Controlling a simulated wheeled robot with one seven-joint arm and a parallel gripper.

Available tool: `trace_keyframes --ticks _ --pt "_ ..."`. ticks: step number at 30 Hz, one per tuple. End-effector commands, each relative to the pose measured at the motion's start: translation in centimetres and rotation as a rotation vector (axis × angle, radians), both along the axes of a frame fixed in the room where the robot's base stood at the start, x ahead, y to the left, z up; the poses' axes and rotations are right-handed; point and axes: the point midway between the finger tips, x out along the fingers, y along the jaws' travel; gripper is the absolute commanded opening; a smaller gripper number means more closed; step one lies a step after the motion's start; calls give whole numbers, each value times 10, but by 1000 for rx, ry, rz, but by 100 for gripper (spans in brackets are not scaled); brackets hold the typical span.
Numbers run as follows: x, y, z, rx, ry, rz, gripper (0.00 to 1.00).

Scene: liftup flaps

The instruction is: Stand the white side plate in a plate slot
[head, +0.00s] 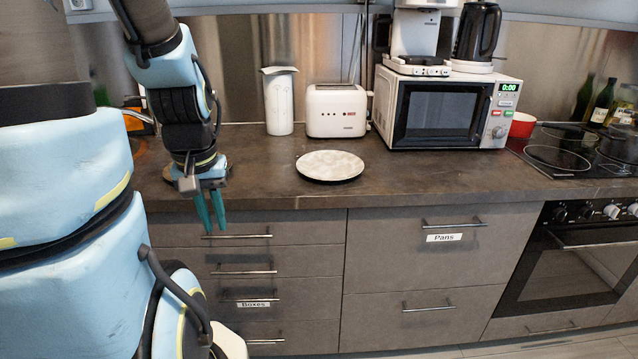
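A white side plate (330,165) lies flat on the dark countertop, near its front edge and left of the microwave. My gripper (210,212) hangs at the left, fingers pointing down, in front of the counter's front edge. It is to the left of the plate and apart from it. The two teal fingers show a narrow gap between them, and nothing is seen held there. No plate slot or rack can be made out in this view; my arm hides part of the counter at the left.
A white toaster (337,111) and a white pitcher (279,101) stand behind the plate. A microwave (447,108) with a coffee machine (417,35) and kettle (477,36) on top is to the right. Drawers with bar handles (454,223) fill the front. Counter around the plate is clear.

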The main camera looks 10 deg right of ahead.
Motion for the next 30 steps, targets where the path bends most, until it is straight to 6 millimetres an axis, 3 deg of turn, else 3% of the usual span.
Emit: trace_keyframes --ticks 7,11,16,20,24,30 --pt "2 -3 -1 -3 -6 -13 17" --pt "21 -25 -6 -21 -64 -120 17" --pt "72 -89 -18 -13 -263 -432 17" --pt "112 -141 -24 94 -449 -696 17" --pt "141 -186 -30 315 -607 -947 17" --pt "155 -230 -36 785 -682 -1257 17"
